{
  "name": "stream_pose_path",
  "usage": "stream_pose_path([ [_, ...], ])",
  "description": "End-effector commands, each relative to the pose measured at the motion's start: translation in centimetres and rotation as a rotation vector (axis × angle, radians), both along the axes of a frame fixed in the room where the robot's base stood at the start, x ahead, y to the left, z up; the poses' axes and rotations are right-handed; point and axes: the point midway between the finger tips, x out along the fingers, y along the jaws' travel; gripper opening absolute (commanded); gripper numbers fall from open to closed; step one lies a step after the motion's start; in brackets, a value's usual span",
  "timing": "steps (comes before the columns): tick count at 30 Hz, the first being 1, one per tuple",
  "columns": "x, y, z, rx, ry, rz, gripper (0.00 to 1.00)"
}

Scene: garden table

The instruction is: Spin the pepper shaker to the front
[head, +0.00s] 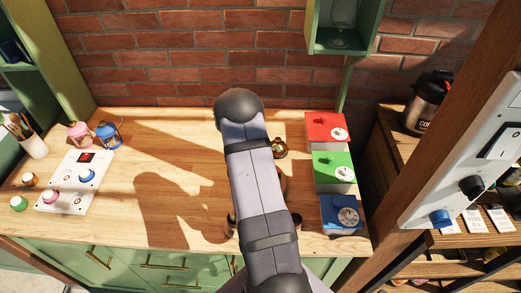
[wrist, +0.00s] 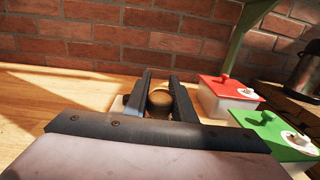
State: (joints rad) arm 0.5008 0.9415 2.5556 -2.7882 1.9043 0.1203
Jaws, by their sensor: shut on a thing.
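In the wrist view, my gripper (wrist: 160,80) has its two dark fingers on either side of a round brown-topped thing, which I take to be the pepper shaker (wrist: 159,97). The fingers are shut on it. Its lower part is hidden by the gripper body, so I cannot tell which way its front faces. In the head view, my arm covers the gripper. A small dark round thing with a golden part (head: 279,149) shows just right of my arm; I cannot tell if it is the shaker.
Boxes with red (head: 327,127), green (head: 334,167) and blue (head: 340,213) lids line the right side. A white switch panel (head: 73,183), pink lantern (head: 79,134) and blue lantern (head: 108,134) stand left.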

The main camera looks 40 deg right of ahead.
Motion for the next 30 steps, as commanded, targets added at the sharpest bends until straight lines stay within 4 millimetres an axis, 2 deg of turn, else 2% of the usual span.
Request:
stream_pose_path([
  [9,0.1,-0.1,0.4,-0.01,-0.01,0.0,0.0],
  [10,0.1,-0.1,0.4,-0.01,-0.01,0.0,0.28],
  [12,0.1,-0.1,0.4,-0.008,-0.009,0.0,0.42],
  [23,0.0,0.0,0.2,-0.003,-0.003,0.0,0.42],
  [30,0.0,0.0,1.4,-0.003,-0.003,0.0,0.42],
])
